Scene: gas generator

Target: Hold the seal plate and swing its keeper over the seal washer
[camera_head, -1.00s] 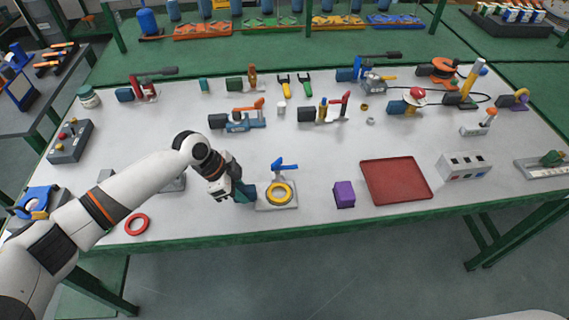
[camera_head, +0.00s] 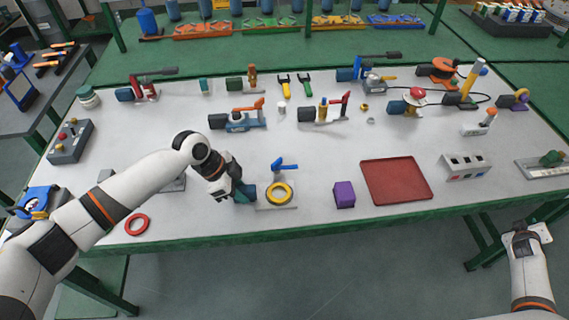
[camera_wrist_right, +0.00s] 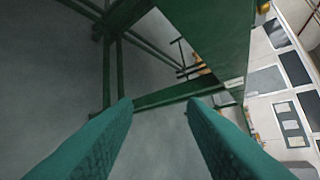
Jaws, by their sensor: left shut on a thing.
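The seal plate (camera_head: 263,206) is a light grey plate near the table's front edge in the head view. A yellow ring, the seal washer (camera_head: 280,204), lies on it. The blue keeper (camera_head: 285,165) stands at the plate's back edge, its arm pointing right, clear of the ring. My left gripper (camera_head: 248,193) has its teal fingers shut on the plate's left side; the exact grip is small and partly hidden. My right gripper (camera_wrist_right: 160,103) is open and empty, beyond the table's front right edge. Its arm shows at the lower right of the head view.
A purple block (camera_head: 344,194) and a red tray (camera_head: 396,181) lie right of the plate. A red ring (camera_head: 128,228) lies to the left. Several clamps and tools stand behind. The green front edge (camera_head: 340,220) of the table runs close to the plate.

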